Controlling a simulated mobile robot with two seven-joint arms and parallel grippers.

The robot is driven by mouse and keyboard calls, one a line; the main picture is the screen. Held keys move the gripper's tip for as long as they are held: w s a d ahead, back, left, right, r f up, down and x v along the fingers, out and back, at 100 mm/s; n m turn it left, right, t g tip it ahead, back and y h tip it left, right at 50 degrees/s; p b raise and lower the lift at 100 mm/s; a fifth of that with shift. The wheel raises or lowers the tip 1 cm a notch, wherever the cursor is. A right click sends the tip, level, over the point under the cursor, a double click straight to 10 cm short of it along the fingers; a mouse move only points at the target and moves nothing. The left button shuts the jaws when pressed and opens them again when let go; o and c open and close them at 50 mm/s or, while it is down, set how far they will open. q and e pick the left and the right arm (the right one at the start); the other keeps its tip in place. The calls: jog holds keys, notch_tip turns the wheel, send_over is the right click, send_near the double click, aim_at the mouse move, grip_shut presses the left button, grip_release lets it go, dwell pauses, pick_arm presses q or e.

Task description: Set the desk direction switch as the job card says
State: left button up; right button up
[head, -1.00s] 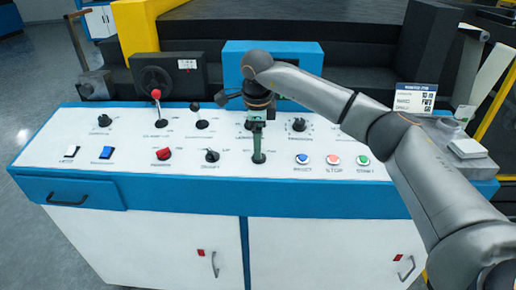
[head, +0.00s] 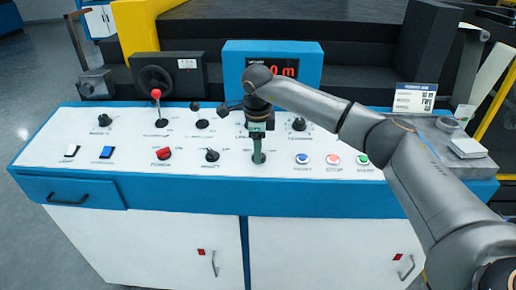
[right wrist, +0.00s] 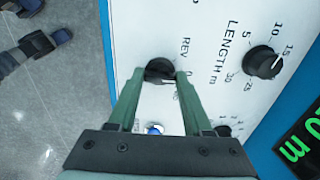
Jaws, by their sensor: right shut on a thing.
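The direction switch is a small black knob (right wrist: 160,66) on the white desk panel, with "REV" and "0" printed beside it in the right wrist view. My right gripper (right wrist: 161,76) has its green fingers closed on the knob from both sides. In the head view the right gripper (head: 258,156) points down at the panel and hides most of the switch. The knob's exact setting is hard to tell. My left gripper is not in view.
A red lever (head: 156,95), a red switch (head: 163,154) and a black knob (head: 212,155) are left of the gripper. Blue, red and green push buttons (head: 333,160) are to its right. The length dial (right wrist: 263,62) is close by. A blue display (head: 285,66) stands behind.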

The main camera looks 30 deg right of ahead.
grip_shut()
jog(key=m+p, duration=0.1)
jog(key=m, duration=0.3)
jog(key=shift+m, duration=0.3)
jog(key=m, duration=0.4)
jog(key=shift+w+m, duration=0.1)
jog(key=shift+m, duration=0.2)
dwell(0.4)
jog(key=o, duration=0.7)
grip_release()
jog(key=shift+o, duration=0.2)
jog(key=shift+r, duration=0.15)
